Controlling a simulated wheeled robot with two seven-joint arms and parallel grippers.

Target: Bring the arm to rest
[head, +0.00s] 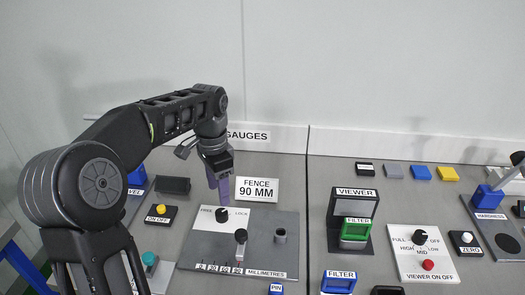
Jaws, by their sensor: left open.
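My left arm comes in from the left and bends over the bench. My left gripper (221,188) points down, with purple-grey fingers, and is open. It hangs just above or behind the black FREE/LOCK knob (222,214) on the grey millimetre plate (262,226); I cannot tell the exact gap. Nothing shows between the fingers. My right gripper is not in view.
A FENCE 90 MM sign (257,189) stands close right of the gripper. The plate bears an upright lever (241,243) and a short post (280,235). A VIEWER stand (348,220), a PULL/HIGH/LOW panel (424,254) and a HARDNESS device (490,210) stand farther right.

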